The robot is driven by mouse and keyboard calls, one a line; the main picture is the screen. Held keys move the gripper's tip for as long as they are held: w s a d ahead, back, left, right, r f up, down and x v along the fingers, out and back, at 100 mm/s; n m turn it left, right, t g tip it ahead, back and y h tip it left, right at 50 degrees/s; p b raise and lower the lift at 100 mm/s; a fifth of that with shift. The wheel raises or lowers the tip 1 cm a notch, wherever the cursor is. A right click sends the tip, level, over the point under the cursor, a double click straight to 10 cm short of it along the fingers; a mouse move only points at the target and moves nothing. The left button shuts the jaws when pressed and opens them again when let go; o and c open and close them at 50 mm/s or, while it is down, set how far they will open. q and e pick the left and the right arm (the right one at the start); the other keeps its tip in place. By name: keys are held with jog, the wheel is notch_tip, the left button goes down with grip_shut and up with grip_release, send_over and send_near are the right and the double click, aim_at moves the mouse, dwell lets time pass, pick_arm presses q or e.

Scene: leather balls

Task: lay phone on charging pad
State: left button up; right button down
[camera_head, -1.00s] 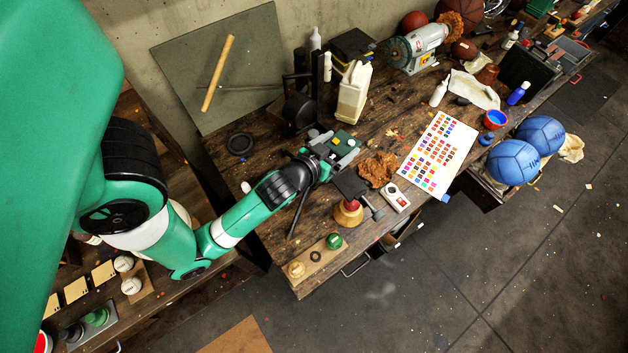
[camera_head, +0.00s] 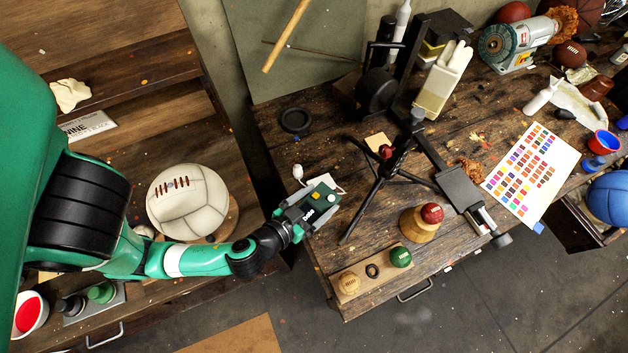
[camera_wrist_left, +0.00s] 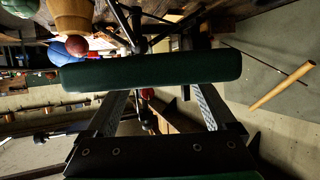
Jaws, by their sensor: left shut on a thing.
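The phone is a dark green slab (camera_wrist_left: 150,72) held across both fingertips in the left wrist view. In the head view its green face (camera_head: 321,196) shows between the grey fingers. My left gripper (camera_head: 311,208) is shut on it, above the table's left end. A flat white piece (camera_head: 333,182), perhaps the charging pad, shows partly from behind the phone and gripper. A small white rounded thing (camera_head: 297,172) lies just left of it. I cannot tell whether the phone touches the white piece. My right gripper is not in view.
A black tripod (camera_head: 384,170) stands close on the right. Beyond it are a stand with a dark plate (camera_head: 460,190) and a wooden base with a red ball (camera_head: 431,213). A wooden strip with a green ball (camera_head: 400,257) lies at the front edge. A white ball (camera_head: 188,200) is left.

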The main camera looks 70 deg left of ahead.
pick_arm(q)
jog(key=shift+w+a+f+b, duration=0.3)
jog(key=shift+a+b, duration=0.15)
jog(key=shift+b, duration=0.55)
jog(key=shift+w+a+f+b, duration=0.15)
jog(key=shift+a+f+b, duration=0.3)
jog(key=shift+b, duration=0.5)
jog(key=shift+w+a+f+b, duration=0.25)
jog(key=shift+a+b, duration=0.25)
jog(key=shift+b, duration=0.5)
jog(key=w+a+f, duration=0.2)
jog(key=w+a, duration=0.1)
jog(key=a, duration=0.2)
jog(key=b, duration=0.1)
send_over(325, 180)
jog(key=f, duration=0.4)
jog(key=shift+s+d+f, duration=0.2)
jog(key=shift+d+f, duration=0.2)
jog(key=shift+w+a+f, duration=0.15)
jog(key=shift+a+f, duration=0.05)
jog(key=shift+f, duration=0.05)
jog(key=shift+a+f, duration=0.1)
jog(key=shift+f, duration=0.1)
notch_tip(325, 180, down, 3)
jog(key=shift+w+a+f+b, duration=0.1)
jog(key=shift+f+b, duration=0.05)
jog(key=shift+b, duration=0.7)
